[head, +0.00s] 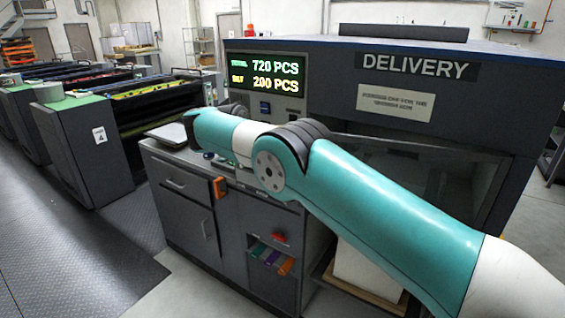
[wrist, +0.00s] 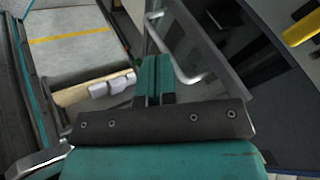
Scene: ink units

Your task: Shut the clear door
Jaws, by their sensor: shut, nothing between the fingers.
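The clear door (head: 425,180) is a see-through panel in a dark frame, below the DELIVERY sign on the machine; my arm covers part of it. In the wrist view the clear door (wrist: 218,62) runs slantwise, with a bent metal handle (wrist: 186,75) on its near side. Whether it stands open, and how far, I cannot tell for sure. My gripper (wrist: 153,62) shows in the wrist view as two teal fingers shut together with nothing between them, just left of the handle. Contact with the handle or door is not clear. The head view does not show the fingertips.
A display panel (head: 266,76) and a dark cabinet (head: 185,205) stand left of the door. A pale sheet stack (head: 365,272) sits below it. A grey surface with a yellow stripe (wrist: 70,40) lies left of my fingers. The floor at front left is clear.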

